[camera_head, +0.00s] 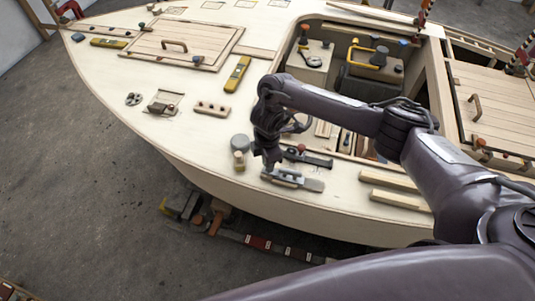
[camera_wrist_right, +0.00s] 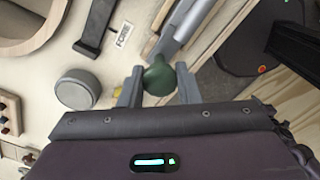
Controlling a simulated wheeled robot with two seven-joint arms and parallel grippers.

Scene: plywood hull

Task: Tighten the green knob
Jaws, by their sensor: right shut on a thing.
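The green knob (camera_wrist_right: 158,76) shows in the right wrist view between the two grey fingers of my right gripper (camera_wrist_right: 158,86). The fingers are shut on its sides. Grey metal bars run away from just beyond the knob. In the head view my right gripper (camera_head: 268,161) points down at the near edge of the deck, by a grey metal fitting (camera_head: 310,184). The knob is hidden there by the gripper. My left gripper is in neither view.
A grey round cap (camera_wrist_right: 77,90) stands left of the gripper, and a black lever (camera_wrist_right: 100,22) lies beyond, by a label reading FORE (camera_wrist_right: 123,36). Two wooden strips (camera_head: 390,181) lie right of the fitting. The open cockpit (camera_head: 440,90) is behind my arm.

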